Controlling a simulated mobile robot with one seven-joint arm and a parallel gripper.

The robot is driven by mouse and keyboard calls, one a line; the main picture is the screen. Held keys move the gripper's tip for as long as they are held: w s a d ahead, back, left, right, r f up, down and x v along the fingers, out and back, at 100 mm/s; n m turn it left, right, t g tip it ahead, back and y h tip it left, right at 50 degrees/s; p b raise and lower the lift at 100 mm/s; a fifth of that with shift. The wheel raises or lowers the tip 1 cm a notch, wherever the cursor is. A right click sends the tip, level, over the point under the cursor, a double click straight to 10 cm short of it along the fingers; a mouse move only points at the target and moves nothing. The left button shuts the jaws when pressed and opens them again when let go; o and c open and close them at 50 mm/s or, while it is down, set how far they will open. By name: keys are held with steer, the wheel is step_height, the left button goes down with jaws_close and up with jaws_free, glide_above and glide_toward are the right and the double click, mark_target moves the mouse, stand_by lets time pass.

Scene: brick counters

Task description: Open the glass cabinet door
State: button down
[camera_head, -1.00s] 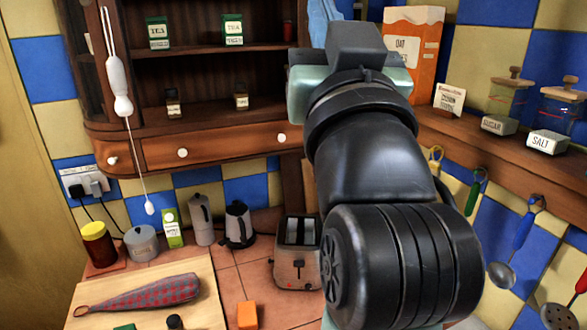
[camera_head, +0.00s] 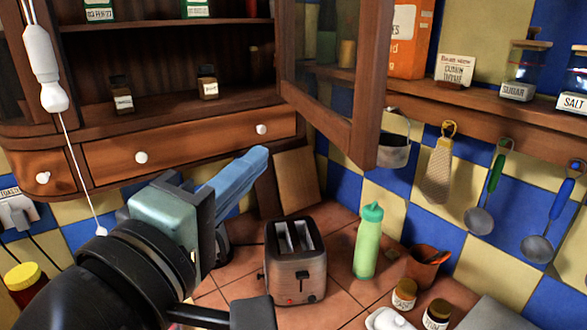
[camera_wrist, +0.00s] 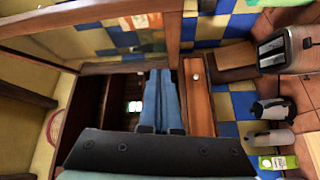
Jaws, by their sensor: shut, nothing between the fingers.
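The glass cabinet door (camera_head: 364,80) stands swung out at the right side of the wooden cabinet (camera_head: 200,110), with its pane facing left and its brown frame edge toward me. The shelves behind the opening are exposed. My gripper (camera_head: 262,155), with blue fingers, is shut and empty. It is in front of the cabinet's lower drawer, left of the door and apart from it in the head view. In the wrist view, the closed fingers (camera_wrist: 164,74) point toward the cabinet, and a wooden frame with glass, which looks like the door (camera_wrist: 88,14), crosses the top.
A toaster (camera_head: 295,265), green bottle (camera_head: 368,240) and small jars (camera_head: 405,295) stand on the tiled counter below. Utensils hang under the right shelf, including a green-handled ladle (camera_head: 483,215). A white pull cord (camera_head: 45,65) hangs at left.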

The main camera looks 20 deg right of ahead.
step_height(320, 180, down, 3)
steer(key=n+g, duration=0.1)
steer(key=g, duration=0.1)
steer(key=h+p, duration=0.1)
steer(key=p, duration=0.2)
glide_toward(345, 145)
steer(key=w+a+x, duration=0.1)
steer(key=x, duration=0.4)
steer(key=shift+s+d+p, duration=0.2)
steer(key=shift+d+p, duration=0.1)
steer(key=shift+d, duration=0.5)
steer(key=shift+d, duration=0.1)
